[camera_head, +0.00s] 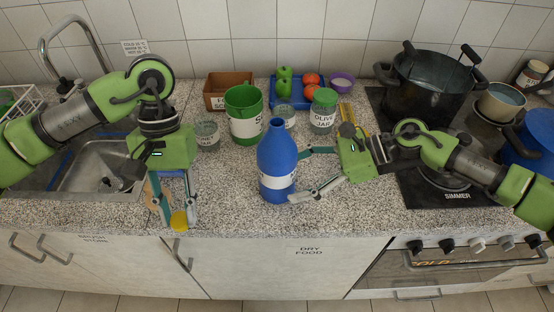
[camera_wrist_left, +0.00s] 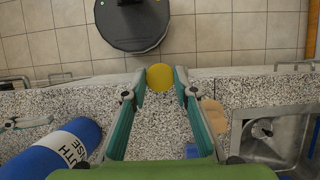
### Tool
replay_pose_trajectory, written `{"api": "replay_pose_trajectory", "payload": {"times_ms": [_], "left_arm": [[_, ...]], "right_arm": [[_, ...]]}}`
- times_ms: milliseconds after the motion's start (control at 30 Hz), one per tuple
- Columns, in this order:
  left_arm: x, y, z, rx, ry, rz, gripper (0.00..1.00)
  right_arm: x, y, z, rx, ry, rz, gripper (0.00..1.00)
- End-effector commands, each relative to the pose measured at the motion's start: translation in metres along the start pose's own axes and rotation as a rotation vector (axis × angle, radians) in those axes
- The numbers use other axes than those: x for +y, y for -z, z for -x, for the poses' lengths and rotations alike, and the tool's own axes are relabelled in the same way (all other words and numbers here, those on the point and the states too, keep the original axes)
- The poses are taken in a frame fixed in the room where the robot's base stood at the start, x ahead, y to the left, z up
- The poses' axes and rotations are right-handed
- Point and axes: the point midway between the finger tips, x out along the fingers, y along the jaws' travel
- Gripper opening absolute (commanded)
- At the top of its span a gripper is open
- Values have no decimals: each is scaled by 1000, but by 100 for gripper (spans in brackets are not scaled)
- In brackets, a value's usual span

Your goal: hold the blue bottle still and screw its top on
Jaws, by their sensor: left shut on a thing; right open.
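The blue bottle (camera_head: 277,150) with a white label stands upright on the speckled counter, no top visible on its neck. It also shows in the left wrist view (camera_wrist_left: 42,160). My left gripper (camera_head: 177,221) is shut on a round yellow top (camera_wrist_left: 160,77), held between its fingertips near the counter's front edge, left of the bottle and apart from it. The top also shows in the head view (camera_head: 179,220). My right gripper (camera_head: 297,177) is open, with its fingertips at the bottle's right side; whether they touch it I cannot tell.
Behind the bottle stand a green-and-white container (camera_head: 245,125), a glass (camera_head: 207,135), an olive jar (camera_head: 323,118) and a blue tray (camera_head: 297,104) with fruit. A sink (camera_head: 100,165) is at left, a stove (camera_head: 440,190) with pots at right. Counter between top and bottle is clear.

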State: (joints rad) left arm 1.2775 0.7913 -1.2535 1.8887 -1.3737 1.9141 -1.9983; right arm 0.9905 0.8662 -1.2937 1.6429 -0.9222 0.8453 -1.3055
Motion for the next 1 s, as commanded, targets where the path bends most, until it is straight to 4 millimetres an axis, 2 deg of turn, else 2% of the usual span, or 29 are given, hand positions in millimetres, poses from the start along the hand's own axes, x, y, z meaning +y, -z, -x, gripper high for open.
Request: {"api": "replay_pose_trajectory", "payload": {"times_ms": [100,300,733,767,867,967,1000], "left_arm": [[0,3,-8,0,0,0,21],[0,6,-14,0,0,0,21],[0,6,-15,0,0,0,21],[0,6,-15,0,0,0,21],[0,6,-15,0,0,0,21],[0,6,-15,0,0,0,21],[0,6,-15,0,0,0,21]], "right_arm": [[0,2,-19,-1,-2,2,71],[0,1,-37,-1,0,2,71],[0,0,-43,0,1,1,71],[0,0,-43,0,1,1,66],[0,0,-43,0,1,1,40],[0,0,-43,0,1,1,40],[0,0,-43,0,1,1,56]]}}
